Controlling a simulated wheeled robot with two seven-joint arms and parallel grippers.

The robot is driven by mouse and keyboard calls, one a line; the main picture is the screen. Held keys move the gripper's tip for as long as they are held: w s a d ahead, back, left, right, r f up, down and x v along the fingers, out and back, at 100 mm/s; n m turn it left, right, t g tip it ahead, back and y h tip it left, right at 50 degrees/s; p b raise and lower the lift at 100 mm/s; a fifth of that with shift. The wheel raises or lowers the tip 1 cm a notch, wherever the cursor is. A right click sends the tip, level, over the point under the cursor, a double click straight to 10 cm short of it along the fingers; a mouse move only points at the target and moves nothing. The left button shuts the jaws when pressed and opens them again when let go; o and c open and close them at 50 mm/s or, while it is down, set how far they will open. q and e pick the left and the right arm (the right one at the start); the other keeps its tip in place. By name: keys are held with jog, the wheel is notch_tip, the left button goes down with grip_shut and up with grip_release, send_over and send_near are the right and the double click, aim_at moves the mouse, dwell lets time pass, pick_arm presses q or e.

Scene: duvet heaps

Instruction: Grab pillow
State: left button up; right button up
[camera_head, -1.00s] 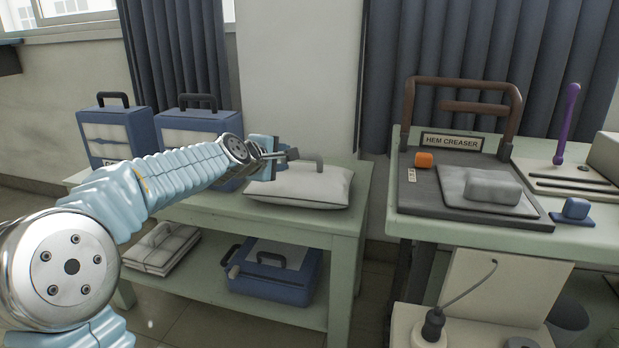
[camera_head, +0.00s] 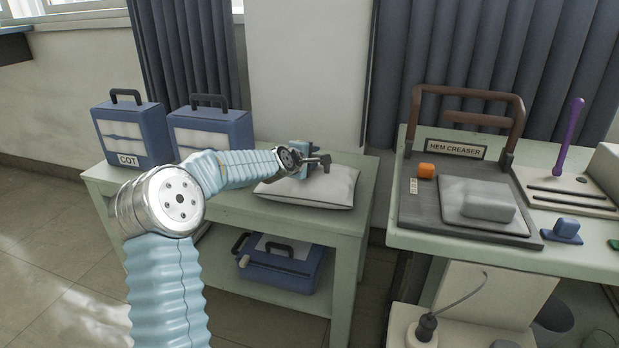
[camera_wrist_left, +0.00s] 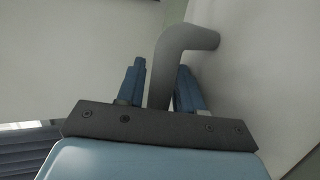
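The white pillow (camera_head: 335,189) lies on the top of the green table near its right end. In the left wrist view the pale surface on the right (camera_wrist_left: 265,75) appears to be the pillow, with a bent grey handle (camera_wrist_left: 185,40) rising from it. My left gripper (camera_head: 322,162) is over the pillow. Its two fingers (camera_wrist_left: 160,88) stand apart on either side of the handle, with a small gap showing on the left side, so it looks open around the handle. The head view mostly hides the handle behind the gripper. My right gripper is in no view.
Two blue cases (camera_head: 128,133) (camera_head: 212,133) stand left of the pillow on the green table (camera_head: 235,208). Another blue case (camera_head: 280,265) is on its lower shelf.

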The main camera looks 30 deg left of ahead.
pick_arm(q)
jog(key=shift+w+f, duration=0.1)
jog(key=shift+w, duration=0.2)
grip_shut()
